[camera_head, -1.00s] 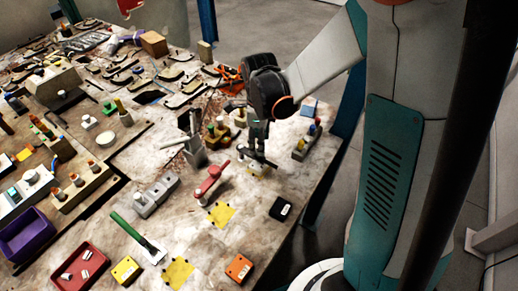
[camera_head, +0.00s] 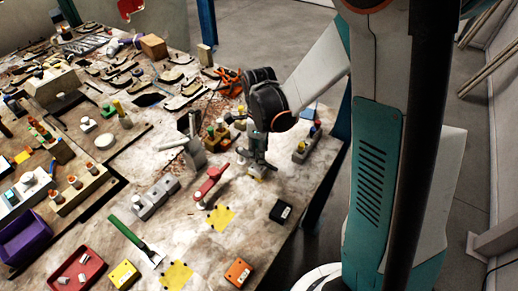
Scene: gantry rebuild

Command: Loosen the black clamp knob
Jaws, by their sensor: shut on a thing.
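My gripper (camera_head: 257,168) points down at the right part of the workbench. Its fingers are shut at a small fixture with a yellow patch (camera_head: 256,174), close to the bench surface. The black clamp knob itself does not show clearly; it seems to be between the fingers, which cover it. The dark wrist above hides part of the area behind.
A red-handled clamp (camera_head: 210,182) lies just left of my gripper. A grey upright holder (camera_head: 195,150) stands behind it. A block with coloured pegs (camera_head: 304,148) is to the right. A black box (camera_head: 281,211) sits in front, near the bench edge.

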